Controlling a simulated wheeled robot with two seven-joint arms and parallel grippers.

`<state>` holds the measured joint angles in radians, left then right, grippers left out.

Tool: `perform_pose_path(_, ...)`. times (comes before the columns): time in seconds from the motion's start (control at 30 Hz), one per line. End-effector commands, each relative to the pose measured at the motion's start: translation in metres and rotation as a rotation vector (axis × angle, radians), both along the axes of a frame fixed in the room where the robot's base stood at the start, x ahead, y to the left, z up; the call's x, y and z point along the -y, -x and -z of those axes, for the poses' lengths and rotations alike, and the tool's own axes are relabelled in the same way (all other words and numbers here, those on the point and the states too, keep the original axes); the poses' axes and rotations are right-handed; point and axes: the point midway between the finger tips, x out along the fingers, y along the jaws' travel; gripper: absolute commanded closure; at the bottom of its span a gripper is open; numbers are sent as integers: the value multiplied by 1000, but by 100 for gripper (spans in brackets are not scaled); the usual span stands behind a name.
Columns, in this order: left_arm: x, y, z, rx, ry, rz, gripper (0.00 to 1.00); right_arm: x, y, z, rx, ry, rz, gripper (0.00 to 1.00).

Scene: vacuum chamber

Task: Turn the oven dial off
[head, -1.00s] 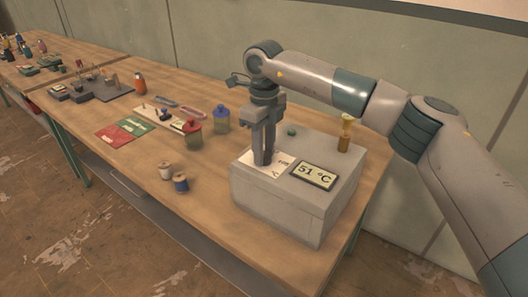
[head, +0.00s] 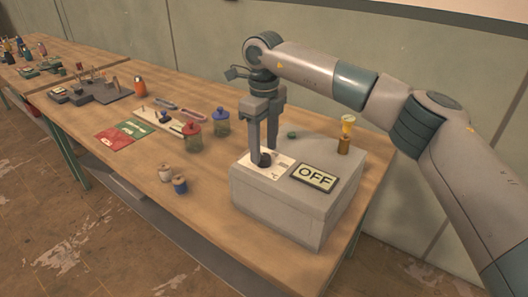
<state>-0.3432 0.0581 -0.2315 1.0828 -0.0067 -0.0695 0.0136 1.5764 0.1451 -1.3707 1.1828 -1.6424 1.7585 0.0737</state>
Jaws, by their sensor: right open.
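The grey oven box (head: 280,208) stands near the right end of the wooden table. Its display (head: 315,177) on the top reads OFF. The dark round dial (head: 265,159) sits on a white label (head: 272,171) on the top, left of the display. My right gripper (head: 264,148) points down over the dial. Its fingers are apart, with the dial between or just below the fingertips; I cannot tell whether they touch it. My left gripper is not in view.
A small brass-coloured piece with a yellow top (head: 345,135) and a green knob (head: 292,135) are on the oven's top. Red-lidded (head: 192,137) and blue-lidded (head: 222,122) jars and two spools (head: 180,184) stand left of the oven.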

Motion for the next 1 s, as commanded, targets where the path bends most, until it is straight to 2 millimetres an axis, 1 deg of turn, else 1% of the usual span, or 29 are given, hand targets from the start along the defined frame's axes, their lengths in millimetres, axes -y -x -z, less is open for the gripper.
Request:
perform_pose_path(0.07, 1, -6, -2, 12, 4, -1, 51, 0, 0, -12, 4, 0, 0, 51)
perform_pose_path(0.2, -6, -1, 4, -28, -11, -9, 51, 0, -1, -38, 5, 0, 1, 51)
perform_pose_path(0.6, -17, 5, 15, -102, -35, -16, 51, 0, 0, -119, 3, 0, 2, 51)
perform_pose_path(0.7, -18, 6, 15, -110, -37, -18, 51, 0, 0, -134, 3, 0, 0, 51)
perform_pose_path(0.8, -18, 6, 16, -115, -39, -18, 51, 0, 0, -144, 2, 0, 1, 51)
perform_pose_path(1.0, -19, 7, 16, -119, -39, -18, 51, 1, 0, -152, 1, 0, 1, 51)
